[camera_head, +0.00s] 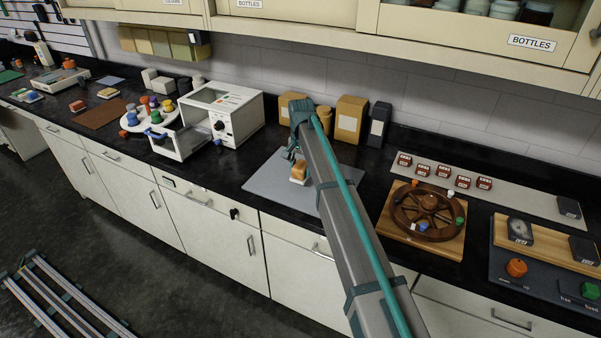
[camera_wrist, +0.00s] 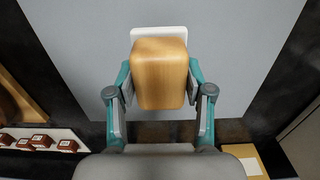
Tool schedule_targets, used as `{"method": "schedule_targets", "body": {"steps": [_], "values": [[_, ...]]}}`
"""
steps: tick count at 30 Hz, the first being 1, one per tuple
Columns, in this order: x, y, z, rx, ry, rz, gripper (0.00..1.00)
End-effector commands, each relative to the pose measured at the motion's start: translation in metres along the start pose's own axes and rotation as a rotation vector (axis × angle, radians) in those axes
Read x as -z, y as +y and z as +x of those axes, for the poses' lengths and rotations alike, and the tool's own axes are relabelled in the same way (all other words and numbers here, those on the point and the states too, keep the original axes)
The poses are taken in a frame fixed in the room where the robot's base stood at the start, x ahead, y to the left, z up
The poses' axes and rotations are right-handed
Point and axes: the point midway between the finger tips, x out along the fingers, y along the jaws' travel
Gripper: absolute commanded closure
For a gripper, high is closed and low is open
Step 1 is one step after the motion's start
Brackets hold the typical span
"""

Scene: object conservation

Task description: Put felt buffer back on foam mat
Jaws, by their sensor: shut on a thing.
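My gripper (camera_wrist: 160,95) is shut on the felt buffer (camera_wrist: 159,72), a tan wood-coloured block with a white layer (camera_wrist: 158,33) at its far end. The fingers clasp its two sides. In the head view the felt buffer (camera_head: 299,169) is over the flat grey foam mat (camera_head: 264,181), white side down. I cannot tell whether it touches the mat. The mat also fills much of the wrist view (camera_wrist: 240,50). In the head view my arm hides the mat's right part and most of my gripper.
A white device with an open door (camera_head: 236,117) stands left of the mat. Brown boxes (camera_head: 351,119) and a dark box (camera_head: 379,124) stand behind. A wooden wheel (camera_head: 428,212) on a board is to the right. The mat's visible surface is otherwise clear.

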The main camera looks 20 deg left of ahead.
Motion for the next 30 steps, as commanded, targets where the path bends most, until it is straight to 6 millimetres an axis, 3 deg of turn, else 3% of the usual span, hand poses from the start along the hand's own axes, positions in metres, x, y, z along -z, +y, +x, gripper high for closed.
{"method": "schedule_targets", "body": {"steps": [5, 12, 24, 25, 28, 30], "values": [[0.008, -0.007, 0.01, 0.0, 0.0, 0.0, 0.87], [0.006, -0.005, 0.039, 0.0, -0.001, 0.0, 0.87], [0.006, -0.005, 0.045, 0.0, 0.0, 0.0, 0.87], [0.006, -0.005, 0.044, 0.0, 0.0, 0.0, 0.44], [0.006, -0.005, 0.044, 0.0, 0.0, 0.0, 0.27], [0.006, -0.005, 0.044, 0.0, 0.0, 0.0, 0.24]]}}
